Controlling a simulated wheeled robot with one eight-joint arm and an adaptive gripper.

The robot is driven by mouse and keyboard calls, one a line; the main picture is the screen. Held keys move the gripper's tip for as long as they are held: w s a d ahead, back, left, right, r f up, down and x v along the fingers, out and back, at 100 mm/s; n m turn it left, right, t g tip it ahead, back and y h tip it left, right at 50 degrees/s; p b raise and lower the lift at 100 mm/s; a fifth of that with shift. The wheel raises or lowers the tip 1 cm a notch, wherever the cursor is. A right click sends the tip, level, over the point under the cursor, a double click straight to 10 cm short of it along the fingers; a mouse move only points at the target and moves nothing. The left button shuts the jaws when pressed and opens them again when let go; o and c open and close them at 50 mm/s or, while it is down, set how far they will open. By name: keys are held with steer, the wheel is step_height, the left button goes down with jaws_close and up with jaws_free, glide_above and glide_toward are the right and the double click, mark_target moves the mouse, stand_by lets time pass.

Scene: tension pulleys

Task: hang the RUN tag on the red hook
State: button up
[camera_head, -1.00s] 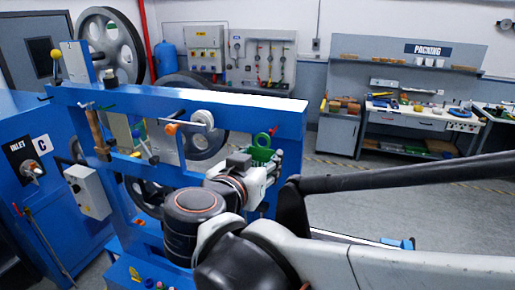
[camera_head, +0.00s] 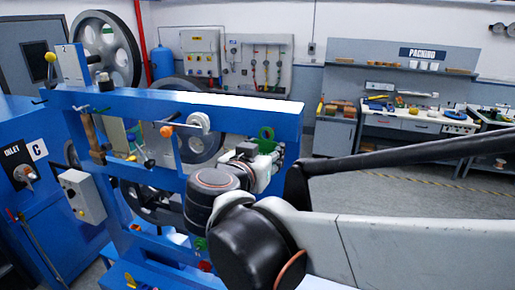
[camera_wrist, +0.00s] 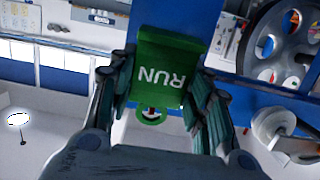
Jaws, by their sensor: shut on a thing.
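The RUN tag (camera_wrist: 165,65) is a green plate with white lettering, upside down in the wrist view, with a ring at its lower edge. My gripper (camera_wrist: 163,90) is shut on it, one finger along each side. In the head view the tag's green ring (camera_head: 266,139) shows above my wrist, in front of the blue frame (camera_head: 250,108); the fingers are mostly hidden there. A small reddish bit shows within the ring in the wrist view. I cannot tell whether it is the red hook, and I cannot clearly pick out that hook elsewhere.
An orange knob (camera_head: 166,131) and a white roller (camera_head: 199,121) stick out from the frame. The roller (camera_wrist: 280,130) is right of my fingers in the wrist view. Large grey pulleys (camera_head: 109,48) stand behind. Open floor lies right, before the packing bench (camera_head: 410,121).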

steer(key=shift+x, duration=1.15)
steer(key=shift+w+d+f+b, duration=0.2)
steer(key=shift+w+f+b, duration=0.35)
steer(key=shift+b, duration=0.3)
steer(key=shift+r, duration=0.1)
steer(key=o, duration=1.1)
steer(key=shift+o, duration=0.2)
